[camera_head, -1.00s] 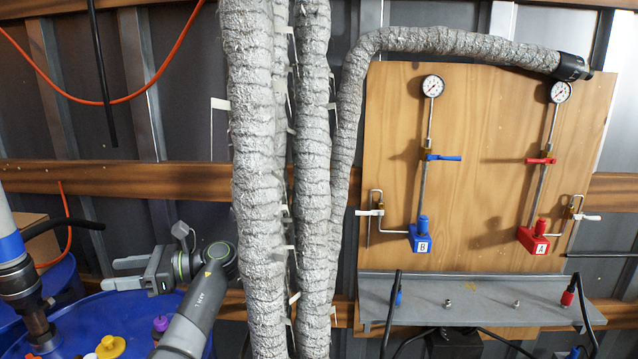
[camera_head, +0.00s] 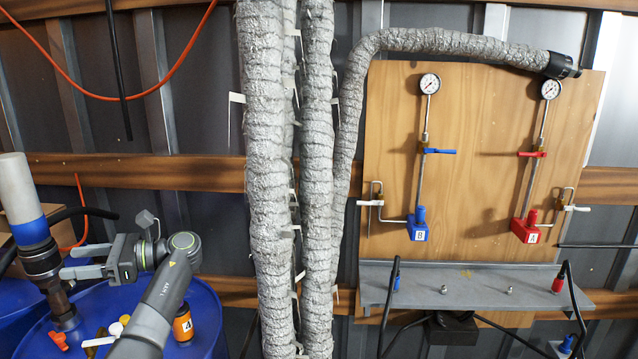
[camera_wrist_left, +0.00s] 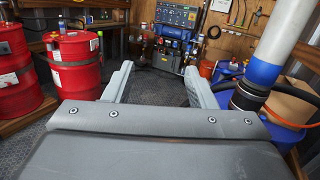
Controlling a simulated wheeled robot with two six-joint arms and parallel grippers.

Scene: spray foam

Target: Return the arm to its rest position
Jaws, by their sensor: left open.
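My left gripper (camera_head: 82,262) is in the lower left of the head view, with its grey fingers pointing left. It is open with nothing between the fingers. It is over the blue drum (camera_head: 205,330) and close to the pipe with a blue band (camera_head: 30,232); I cannot tell whether they touch. In the left wrist view the two fingers (camera_wrist_left: 156,88) are spread apart, with dark floor seen between them. My left forearm rises from the bottom of the head view. My right gripper is not in view.
Small bottles, one orange (camera_head: 183,323), stand on the blue drum. Thick grey wrapped pipes (camera_head: 268,180) rise right of my arm. A wooden panel (camera_head: 480,150) with gauges and valves is further right. Red drums (camera_wrist_left: 75,65) and a control panel (camera_wrist_left: 175,17) show in the wrist view.

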